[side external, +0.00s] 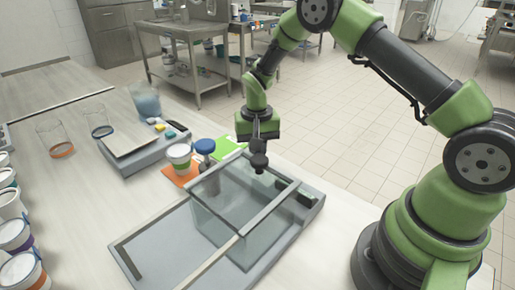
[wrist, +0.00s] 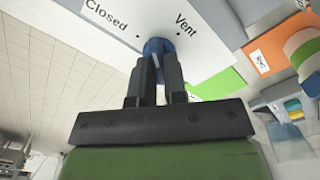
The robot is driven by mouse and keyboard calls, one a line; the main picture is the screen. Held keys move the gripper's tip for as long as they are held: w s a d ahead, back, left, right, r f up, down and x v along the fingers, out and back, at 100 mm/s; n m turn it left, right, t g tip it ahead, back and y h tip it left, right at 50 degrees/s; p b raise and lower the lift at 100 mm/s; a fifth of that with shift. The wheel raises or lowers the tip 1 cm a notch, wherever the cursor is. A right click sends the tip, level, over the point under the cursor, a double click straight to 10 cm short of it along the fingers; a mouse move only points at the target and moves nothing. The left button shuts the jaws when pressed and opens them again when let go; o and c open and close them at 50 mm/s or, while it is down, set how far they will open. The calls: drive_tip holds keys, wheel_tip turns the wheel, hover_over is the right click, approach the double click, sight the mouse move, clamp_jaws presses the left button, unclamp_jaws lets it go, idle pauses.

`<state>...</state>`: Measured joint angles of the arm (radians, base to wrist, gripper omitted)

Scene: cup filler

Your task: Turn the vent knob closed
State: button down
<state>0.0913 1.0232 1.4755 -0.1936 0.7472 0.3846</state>
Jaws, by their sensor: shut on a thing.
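The vent knob (wrist: 154,44) is blue and sits against a white panel (wrist: 205,14) in the wrist view. The panel carries the words "Closed" on the left and "Vent" on the right, each with a black dot. My gripper (wrist: 157,65) is shut on the knob, one dark finger on each side. The fingers hide much of the knob, and I cannot tell which mark it points to. In the side view my gripper (side external: 258,160) points down near the back edge of a clear glass box (side external: 235,215); the knob cannot be made out there.
The glass box stands on a grey tray (side external: 150,250). A scale (side external: 145,155) and glass beakers (side external: 55,138) stand further left.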

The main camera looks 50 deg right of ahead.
drive_tip(key=n, duration=0.3)
drive_tip(key=shift+n, duration=0.3)
drive_tip(key=shift+a+n, duration=0.15)
drive_tip(key=shift+n, duration=1.75)
drive_tip(key=c, duration=1.2)
unclamp_jaws()
drive_tip(key=shift+o, duration=0.2)
drive_tip(key=shift+r, duration=0.1)
wheel_tip(320, 180, up, 10)
